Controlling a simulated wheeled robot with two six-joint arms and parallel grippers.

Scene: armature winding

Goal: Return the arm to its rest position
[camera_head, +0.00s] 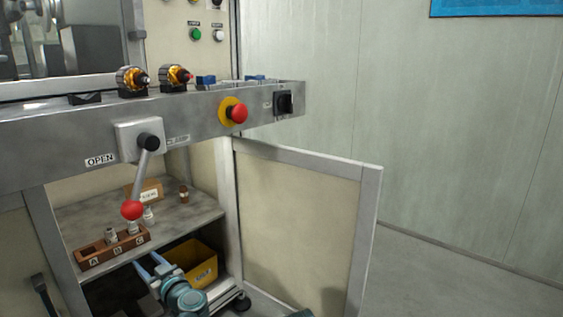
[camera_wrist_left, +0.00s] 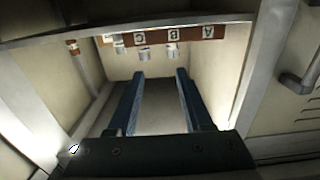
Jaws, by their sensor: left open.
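My left gripper (camera_head: 148,263) has two blue fingers that stand apart with nothing between them. In the head view it is low in front of the open cabinet, just below and right of the wooden rack (camera_head: 96,257). In the left wrist view the open fingers (camera_wrist_left: 160,74) point toward the cabinet, and the rack (camera_wrist_left: 205,33) with its labels shows upside down at the top, beyond the fingertips. The gripper appears to touch nothing. My right gripper is not in view.
The rack stands on a grey shelf (camera_head: 190,212) and holds small metal parts. A yellow bin (camera_head: 203,262) sits below, close to the gripper. The cabinet door (camera_head: 300,215) stands open at the right. A red-knobbed lever (camera_head: 132,210) hangs above. Floor at the far right is clear.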

